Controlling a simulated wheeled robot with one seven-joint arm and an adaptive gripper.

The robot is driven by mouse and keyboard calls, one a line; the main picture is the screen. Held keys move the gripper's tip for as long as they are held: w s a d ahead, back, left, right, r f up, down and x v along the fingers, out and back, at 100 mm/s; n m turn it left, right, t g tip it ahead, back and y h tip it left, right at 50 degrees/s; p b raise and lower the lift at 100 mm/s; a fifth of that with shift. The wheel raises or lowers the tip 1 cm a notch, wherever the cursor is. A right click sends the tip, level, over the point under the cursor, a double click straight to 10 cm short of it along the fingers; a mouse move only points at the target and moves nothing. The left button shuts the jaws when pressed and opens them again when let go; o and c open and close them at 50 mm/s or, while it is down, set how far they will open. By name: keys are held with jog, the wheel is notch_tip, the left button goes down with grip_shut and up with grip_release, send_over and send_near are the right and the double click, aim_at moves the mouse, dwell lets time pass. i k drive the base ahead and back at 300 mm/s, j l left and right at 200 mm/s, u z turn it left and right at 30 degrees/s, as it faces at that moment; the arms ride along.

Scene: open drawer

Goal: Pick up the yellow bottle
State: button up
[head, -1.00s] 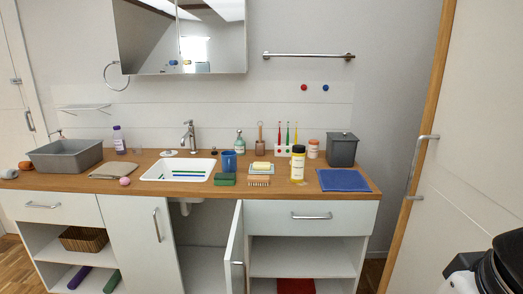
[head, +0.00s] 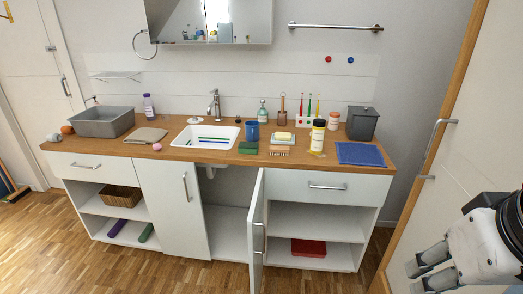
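The yellow bottle (head: 317,136), with a black cap and a pale label, stands upright on the wooden counter right of the sink. My gripper (head: 428,276) is at the lower right of the head view, well apart from the bottle and nearer to me. Its fingers show partly at the picture's edge, with a gap between them. Nothing is seen held in it.
A blue mat (head: 360,153) and a grey bin (head: 361,123) are right of the bottle. A soap dish (head: 282,138), green sponge (head: 248,148) and blue mug (head: 252,131) are left. A cabinet door (head: 257,225) stands open below. A door (head: 437,150) is at right.

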aim_at(319, 126)
jog(key=i+u, duration=0.3)
jog(key=i, duration=1.1)
